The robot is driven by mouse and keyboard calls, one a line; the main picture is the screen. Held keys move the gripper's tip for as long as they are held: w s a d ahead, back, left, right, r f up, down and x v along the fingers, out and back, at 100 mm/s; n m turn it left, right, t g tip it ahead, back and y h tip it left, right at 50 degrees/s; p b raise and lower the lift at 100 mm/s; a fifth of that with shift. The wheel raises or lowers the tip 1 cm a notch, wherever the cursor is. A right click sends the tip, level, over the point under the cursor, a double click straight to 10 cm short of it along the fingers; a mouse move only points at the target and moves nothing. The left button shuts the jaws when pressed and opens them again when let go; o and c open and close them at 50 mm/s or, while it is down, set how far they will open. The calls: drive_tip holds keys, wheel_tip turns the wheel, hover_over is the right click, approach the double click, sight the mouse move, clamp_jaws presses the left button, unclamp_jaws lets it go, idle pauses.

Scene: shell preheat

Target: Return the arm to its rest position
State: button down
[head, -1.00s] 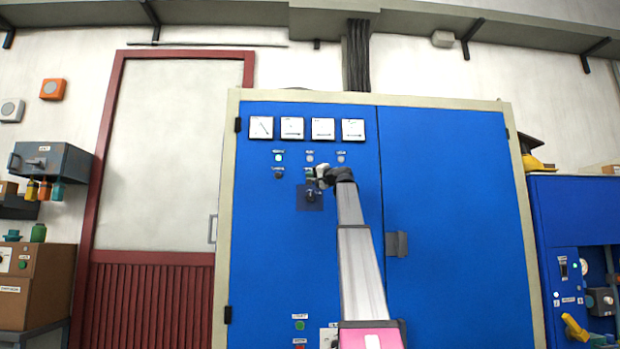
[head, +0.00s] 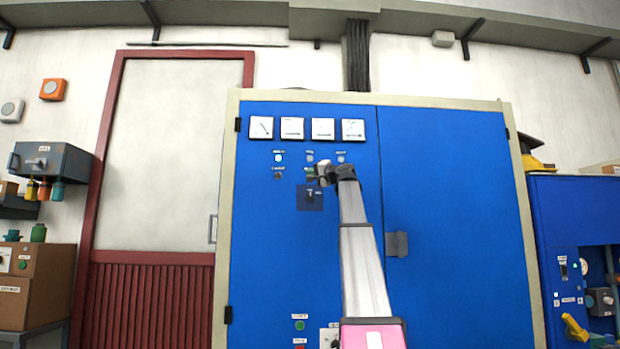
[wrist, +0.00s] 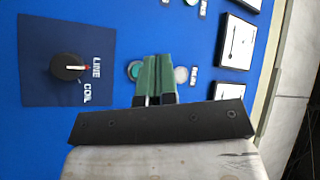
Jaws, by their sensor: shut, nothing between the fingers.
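My arm reaches up in front of the blue cabinet (head: 445,180) in the head view. My gripper (head: 322,172) is beside the small lamps and labels, just above the rotary switch (head: 310,197). In the wrist view the green fingers of my gripper (wrist: 158,66) are together, with nothing between them. The same switch, a black knob (wrist: 68,66) with a red-tipped pointer on a dark blue plate, shows to the left, apart from the fingers. Its plate reads LINE and COIL, and the pointer is toward LINE. A round lamp is partly hidden behind the fingers.
White meters (head: 322,129) line the cabinet's upper left, with lamps (head: 278,158) below. A door handle (head: 396,244) stands out right of my arm. A red-framed door (head: 170,180) is at left; a blue workstation (head: 575,240) stands at right.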

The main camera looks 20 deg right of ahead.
drive_tip(key=shift+f, duration=0.1)
idle(0.3)
